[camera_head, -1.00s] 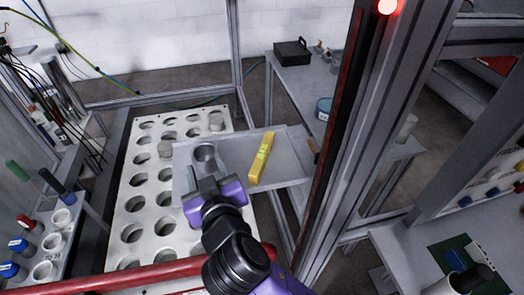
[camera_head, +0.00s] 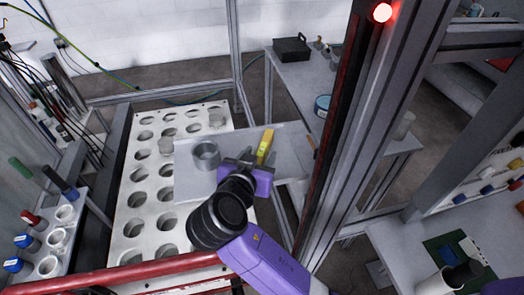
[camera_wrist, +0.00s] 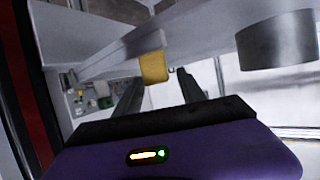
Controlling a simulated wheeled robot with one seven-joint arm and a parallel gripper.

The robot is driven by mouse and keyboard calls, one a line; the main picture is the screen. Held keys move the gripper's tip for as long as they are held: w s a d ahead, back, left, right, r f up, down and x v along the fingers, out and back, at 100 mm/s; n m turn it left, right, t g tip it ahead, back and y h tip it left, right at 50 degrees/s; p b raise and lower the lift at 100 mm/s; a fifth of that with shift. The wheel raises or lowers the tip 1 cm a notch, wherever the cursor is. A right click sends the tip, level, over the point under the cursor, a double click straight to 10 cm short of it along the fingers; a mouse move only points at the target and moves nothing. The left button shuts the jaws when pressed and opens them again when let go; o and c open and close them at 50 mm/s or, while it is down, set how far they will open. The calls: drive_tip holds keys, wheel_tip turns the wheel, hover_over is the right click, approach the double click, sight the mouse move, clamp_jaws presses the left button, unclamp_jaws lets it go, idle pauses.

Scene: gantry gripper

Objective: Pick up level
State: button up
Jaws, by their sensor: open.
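The yellow level (camera_head: 266,146) lies on the grey tray-like shelf (camera_head: 190,184) in the head view, its far part showing. My gripper (camera_head: 247,163) is at the level's near end and hides that part of it. In the wrist view the level's yellow end (camera_wrist: 153,67) shows just beyond my gripper (camera_wrist: 170,80), roughly between the two open fingers. I cannot tell whether the fingers touch it. A grey metal cylinder (camera_head: 206,155) stands on the shelf left of my gripper; it also shows at the upper right of the wrist view (camera_wrist: 278,40).
A white plate with round holes (camera_head: 138,187) stands left of the shelf. An upright post (camera_head: 345,130) rises close on the right. A red rail (camera_head: 130,274) crosses the front. A grey table (camera_head: 300,82) with a black case (camera_head: 291,48) stands behind.

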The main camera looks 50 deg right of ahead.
sight(261, 151)
drive_tip(key=shift+p+x, duration=0.3)
drive_tip(key=shift+x, duration=1.35)
drive_tip(key=shift+w, duration=0.1)
clamp_jaws()
drive_tip(key=shift+r, duration=0.1)
